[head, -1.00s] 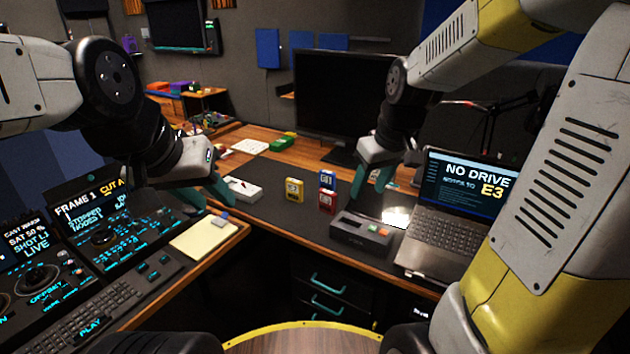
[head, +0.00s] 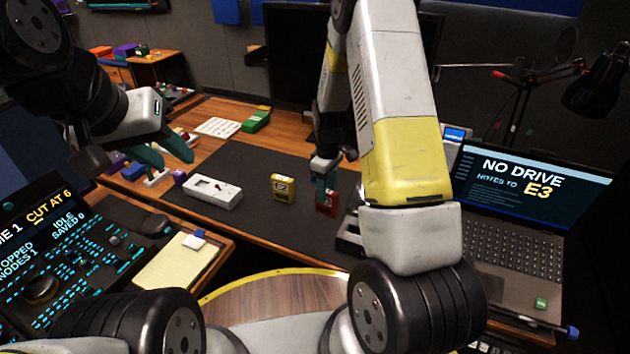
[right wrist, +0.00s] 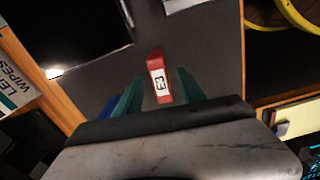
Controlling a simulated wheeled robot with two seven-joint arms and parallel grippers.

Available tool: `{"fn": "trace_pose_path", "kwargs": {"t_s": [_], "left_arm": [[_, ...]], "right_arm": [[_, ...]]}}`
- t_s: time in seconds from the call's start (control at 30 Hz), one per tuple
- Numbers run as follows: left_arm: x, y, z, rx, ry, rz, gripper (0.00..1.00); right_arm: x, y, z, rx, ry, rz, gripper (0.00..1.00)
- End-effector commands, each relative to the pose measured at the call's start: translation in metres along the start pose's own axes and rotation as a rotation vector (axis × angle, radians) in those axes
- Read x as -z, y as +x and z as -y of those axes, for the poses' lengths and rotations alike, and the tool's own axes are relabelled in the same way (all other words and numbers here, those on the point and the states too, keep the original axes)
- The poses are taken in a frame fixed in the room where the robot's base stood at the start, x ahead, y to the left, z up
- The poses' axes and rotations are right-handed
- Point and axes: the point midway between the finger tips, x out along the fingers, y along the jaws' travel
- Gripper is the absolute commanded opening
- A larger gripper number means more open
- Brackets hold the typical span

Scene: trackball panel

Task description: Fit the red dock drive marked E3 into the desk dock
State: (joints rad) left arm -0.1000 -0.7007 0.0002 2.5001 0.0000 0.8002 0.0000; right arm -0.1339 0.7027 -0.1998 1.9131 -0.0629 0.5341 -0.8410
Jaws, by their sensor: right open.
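The red dock drive (head: 326,204) stands upright on the dark desk mat, partly covered by my right gripper (head: 322,178) in the head view. In the right wrist view the red drive (right wrist: 158,77) shows its white E3 label. It lies between the two teal fingers of my right gripper (right wrist: 159,92), which are open on either side of it. The desk dock (head: 350,232) is just right of the drive, mostly hidden behind my right arm. My left gripper (head: 172,160) is open and empty above the desk's left side.
A yellow drive (head: 284,187) stands left of the red one. A blue object (right wrist: 112,108) is beside the left finger in the wrist view. A white device (head: 212,192) lies on the mat's left part. The laptop (head: 520,205) reads NO DRIVE, NOTES TO E3.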

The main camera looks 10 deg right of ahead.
Motion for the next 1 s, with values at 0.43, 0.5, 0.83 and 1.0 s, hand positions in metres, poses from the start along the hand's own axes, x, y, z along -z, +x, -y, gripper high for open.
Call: {"fn": "trace_pose_path", "kwargs": {"t_s": [0.43, 0.5, 0.83, 1.0], "left_arm": [[0.0, 0.0, 0.0, 0.0, 0.0, 0.0, 0.36], [0.0, 0.0, 0.0, 0.0, 0.0, 0.0, 0.36], [0.0, 0.0, 0.0, 0.0, 0.0, 0.0, 0.36], [0.0, 0.0, 0.0, 0.0, 0.0, 0.0, 0.36]], "right_arm": [[0.0, 0.056, 0.0, 0.001, 0.001, 0.0, 0.47], [0.0, 0.058, 0.0, 0.0, 0.001, -0.001, 0.47], [0.0, 0.058, 0.0, 0.0, 0.002, -0.001, 0.18], [0.0, 0.058, 0.0, 0.0, 0.002, -0.001, 0.0]]}}
